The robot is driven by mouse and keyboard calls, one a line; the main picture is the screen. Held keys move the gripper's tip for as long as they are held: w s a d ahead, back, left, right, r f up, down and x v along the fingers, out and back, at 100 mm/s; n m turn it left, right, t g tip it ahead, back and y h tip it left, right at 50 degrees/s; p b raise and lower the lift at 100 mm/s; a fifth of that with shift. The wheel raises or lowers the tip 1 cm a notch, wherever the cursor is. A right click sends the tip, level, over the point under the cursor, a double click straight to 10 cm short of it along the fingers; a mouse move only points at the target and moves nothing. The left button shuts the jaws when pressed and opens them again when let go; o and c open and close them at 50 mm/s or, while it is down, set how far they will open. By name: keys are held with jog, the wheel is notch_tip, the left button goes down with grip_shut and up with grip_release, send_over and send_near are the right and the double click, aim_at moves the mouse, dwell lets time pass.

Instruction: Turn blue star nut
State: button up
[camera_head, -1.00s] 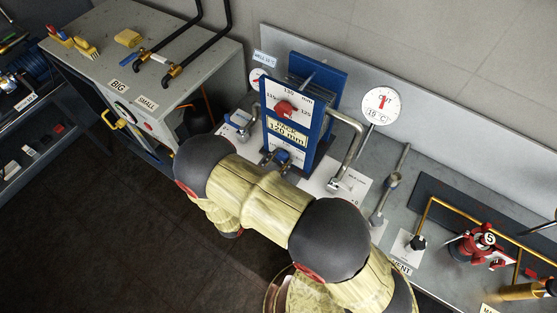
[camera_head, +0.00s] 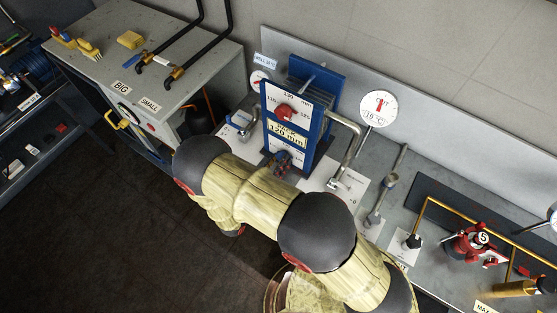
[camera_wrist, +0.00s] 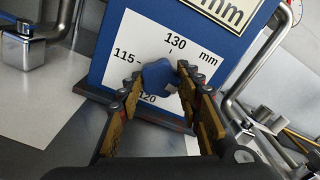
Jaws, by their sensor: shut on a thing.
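The blue star nut (camera_wrist: 158,76) sits on the white dial plate (camera_wrist: 185,45) marked 115, 120 and 130 mm, low on the blue press frame. My gripper (camera_wrist: 160,82) has its fingers on either side of the nut and is shut on it. In the head view my gripper (camera_head: 284,160) is at the foot of the blue frame (camera_head: 319,108), and its fingers largely hide the nut. A red star nut (camera_head: 286,114) sits higher, on the upper dial. Between the dials a yellow plate (camera_head: 287,133) appears to read 120 mm.
Bent steel pipes (camera_head: 349,150) stand close on the frame's right, and a pipe fitting (camera_head: 240,121) on its left. An OUT gauge (camera_head: 379,107) reads about 19 °C. A red valve (camera_head: 470,244) and yellow piping stand farther right. A grey cabinet (camera_head: 165,65) is at the left.

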jog(key=n+p, duration=0.1)
jog(key=n, duration=0.4)
jog(key=shift+n, duration=0.3)
jog(key=n+p, duration=0.1)
jog(key=n, duration=0.3)
jog(key=shift+a+n, duration=0.1)
jog(key=shift+n, duration=0.2)
jog(key=n+p, duration=0.1)
jog(key=n, duration=0.3)
jog(key=n+p, duration=0.1)
jog(key=n, duration=0.4)
jog(key=shift+f, duration=0.1)
jog(key=shift+n, duration=0.3)
jog(key=o, duration=1.1)
jog(key=shift+o, duration=0.2)
